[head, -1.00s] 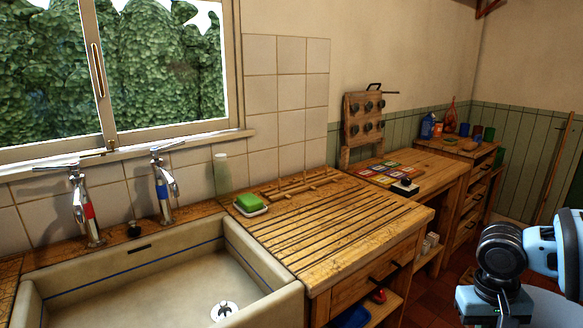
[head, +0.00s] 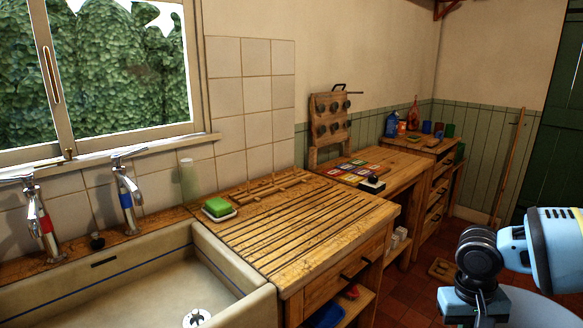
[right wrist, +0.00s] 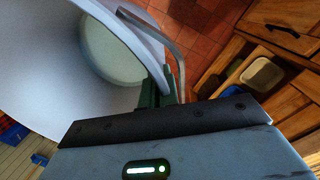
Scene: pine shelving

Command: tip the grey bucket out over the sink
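The sink (head: 150,285) is at the lower left of the head view, with a drain (head: 197,318) in its floor. The grey bucket (right wrist: 45,60) fills the upper left of the right wrist view, with its open mouth facing the camera. A pale round area shows deep inside it; I cannot tell whether that is the bottom or contents. My right gripper (right wrist: 160,86) has its dark green fingers shut on the bucket's rim, beside the metal handle (right wrist: 165,40). My left gripper is not in view.
Two taps (head: 125,190) stand behind the sink. A wooden draining board (head: 300,222) with a green soap (head: 218,207) adjoins it on the right. Open shelves (head: 350,305) lie below.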

